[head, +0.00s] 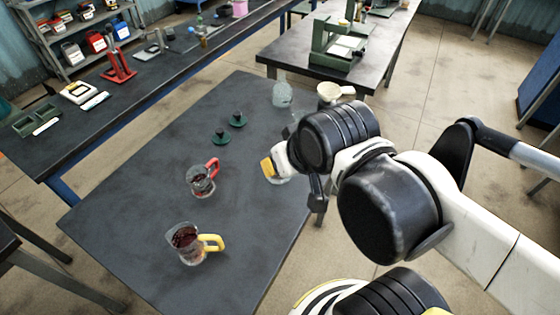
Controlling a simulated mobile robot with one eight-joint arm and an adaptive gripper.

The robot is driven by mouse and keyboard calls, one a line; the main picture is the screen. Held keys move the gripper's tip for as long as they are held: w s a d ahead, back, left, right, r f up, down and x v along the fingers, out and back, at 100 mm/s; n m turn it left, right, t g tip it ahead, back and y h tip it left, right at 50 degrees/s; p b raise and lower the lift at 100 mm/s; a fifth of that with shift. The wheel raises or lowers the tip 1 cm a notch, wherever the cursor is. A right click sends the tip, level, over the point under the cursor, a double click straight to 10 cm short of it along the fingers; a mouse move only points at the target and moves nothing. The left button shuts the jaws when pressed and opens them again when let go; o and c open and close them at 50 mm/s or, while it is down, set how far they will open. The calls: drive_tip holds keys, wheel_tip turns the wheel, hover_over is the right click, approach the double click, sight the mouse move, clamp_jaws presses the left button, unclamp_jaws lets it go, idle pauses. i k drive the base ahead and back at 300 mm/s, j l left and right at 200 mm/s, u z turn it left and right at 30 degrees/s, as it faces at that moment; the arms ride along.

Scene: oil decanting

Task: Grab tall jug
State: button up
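Two clear jugs with dark red liquid stand upright on the dark table (130,215). One jug (187,240) has a yellow handle and is near the front edge. The other jug (200,181) has a red handle and stands farther back. I cannot tell for certain which is the tall jug. My gripper (317,192) is over the table's right side, right of both jugs and apart from them. My arm partly hides it, so its opening is unclear. A yellow piece and a clear glass shape (280,179) show beside it, partly hidden.
Two dark green lidded or knobbed discs (222,137) (238,119) lie toward the table's back. A clear glass vessel (282,95) and a cream bowl (329,92) are at the far right. A bench with tools (120,95) runs along the left. The table's left side is clear.

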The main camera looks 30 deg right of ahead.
sight(195, 254)
drive_tip(key=z, duration=0.25)
drive_tip(key=u, duration=1.35)
